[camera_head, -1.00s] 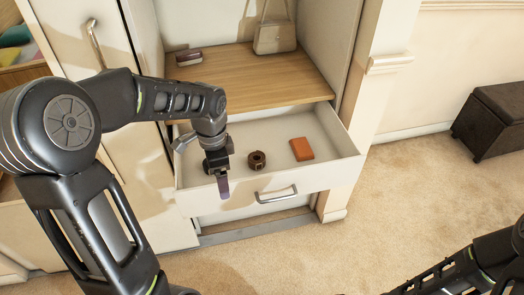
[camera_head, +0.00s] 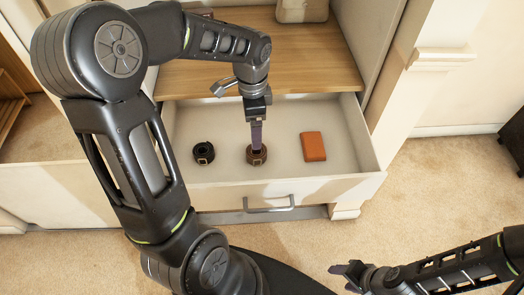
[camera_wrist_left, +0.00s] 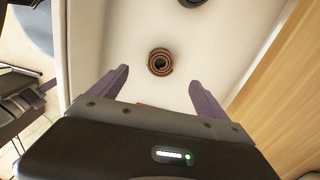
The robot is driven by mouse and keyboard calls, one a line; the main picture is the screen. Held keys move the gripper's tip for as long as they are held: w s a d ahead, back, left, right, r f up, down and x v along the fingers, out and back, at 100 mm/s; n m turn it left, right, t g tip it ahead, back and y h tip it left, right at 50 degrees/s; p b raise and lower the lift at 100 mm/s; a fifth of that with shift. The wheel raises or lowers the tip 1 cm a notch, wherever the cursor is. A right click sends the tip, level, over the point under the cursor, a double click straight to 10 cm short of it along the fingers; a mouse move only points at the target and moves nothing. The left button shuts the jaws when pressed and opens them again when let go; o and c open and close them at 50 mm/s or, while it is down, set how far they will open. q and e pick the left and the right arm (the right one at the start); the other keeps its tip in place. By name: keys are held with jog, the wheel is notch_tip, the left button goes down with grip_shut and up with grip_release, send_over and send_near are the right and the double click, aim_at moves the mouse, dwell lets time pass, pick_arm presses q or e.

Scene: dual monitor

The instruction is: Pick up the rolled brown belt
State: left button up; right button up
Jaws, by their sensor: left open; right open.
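The rolled brown belt (camera_head: 257,158) lies on the floor of the open drawer (camera_head: 225,169), between a rolled black belt and an orange-brown wallet. My left gripper (camera_head: 256,146) points down over the brown belt and overlaps part of it in the head view. In the left wrist view the brown belt (camera_wrist_left: 160,62) appears as a coil in line with the gap between the open, empty fingers (camera_wrist_left: 159,77). It looks apart from both fingers. My right gripper (camera_head: 345,276) is open and empty at the lower right, over the carpet and away from the drawer.
The rolled black belt (camera_head: 203,152) lies left of the brown one, and the wallet (camera_head: 313,146) lies to its right. The drawer front with its handle (camera_head: 268,205) is on the near side. A wooden shelf (camera_head: 310,72) sits behind and above the drawer.

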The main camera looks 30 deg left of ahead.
aim_at(256, 151)
pick_arm(q)
jog(key=f, duration=0.1)
jog(key=f+b, duration=0.2)
jog(key=shift+w+f, duration=0.25)
jog(key=shift+f+b, duration=0.75)
jog(key=shift+b, duration=0.1)
pick_arm(e)
jog(key=f, duration=0.5)
jog(key=shift+w, duration=0.25)
pick_arm(q)
jog(key=shift+r, duration=0.1)
pick_arm(e)
jog(key=shift+r, duration=0.1)
pick_arm(q)
jog(key=shift+f, duration=1.35)
pick_arm(e)
jog(key=shift+f, duration=0.2)
pick_arm(q)
jog(key=shift+f, duration=0.1)
notch_tip(256, 151, down, 5)
jog(key=shift+b, duration=0.5)
pick_arm(e)
jog(key=shift+f, duration=0.35)
pick_arm(q)
jog(key=shift+c, duration=0.4)
